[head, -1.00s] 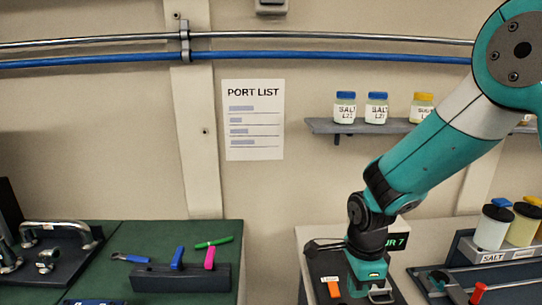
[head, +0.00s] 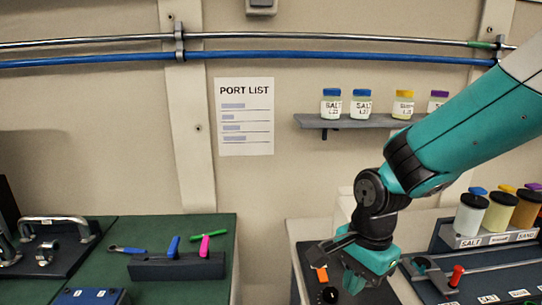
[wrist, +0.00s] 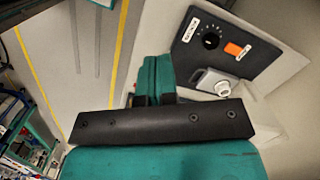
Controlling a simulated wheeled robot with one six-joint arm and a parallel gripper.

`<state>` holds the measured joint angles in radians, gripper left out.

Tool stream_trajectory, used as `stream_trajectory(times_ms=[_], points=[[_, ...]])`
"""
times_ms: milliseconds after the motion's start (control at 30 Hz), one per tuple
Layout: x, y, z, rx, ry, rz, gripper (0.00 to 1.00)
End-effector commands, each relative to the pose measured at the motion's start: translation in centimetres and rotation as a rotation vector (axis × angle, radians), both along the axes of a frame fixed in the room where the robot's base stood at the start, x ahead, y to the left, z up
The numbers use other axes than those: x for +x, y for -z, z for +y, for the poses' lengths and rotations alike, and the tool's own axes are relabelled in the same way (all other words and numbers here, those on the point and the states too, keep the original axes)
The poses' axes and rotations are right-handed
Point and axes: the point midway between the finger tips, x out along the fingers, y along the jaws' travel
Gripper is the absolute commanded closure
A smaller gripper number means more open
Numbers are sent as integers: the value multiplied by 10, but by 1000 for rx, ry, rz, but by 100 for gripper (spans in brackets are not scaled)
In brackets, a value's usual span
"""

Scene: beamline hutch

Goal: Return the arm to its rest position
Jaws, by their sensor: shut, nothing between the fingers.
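My gripper (head: 335,246) hangs at the end of my teal arm over the light bench on the right in the head view, in front of a dark control panel (head: 310,262). It is shut and holds nothing. The control panel also shows in the wrist view (wrist: 255,62), with a black knob and an orange switch (wrist: 237,50). The panel appears apart from my gripper there.
A rack of capped jars (head: 480,240) stands right of my gripper, near a red-handled fixture (head: 455,276). A shelf (head: 380,121) with several jars is on the wall. The green bench (head: 205,280) at left carries a tool holder (head: 180,267). A gap separates the benches.

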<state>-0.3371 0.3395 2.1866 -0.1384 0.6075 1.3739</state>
Motion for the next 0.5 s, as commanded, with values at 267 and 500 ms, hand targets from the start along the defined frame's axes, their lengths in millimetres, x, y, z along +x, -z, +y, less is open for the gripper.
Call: stream_trajectory(times_ms=[267,500], points=[[-62,-57,-2,131,-623,-132,100],[-136,-91,-4,214,-1299,-323,100]])
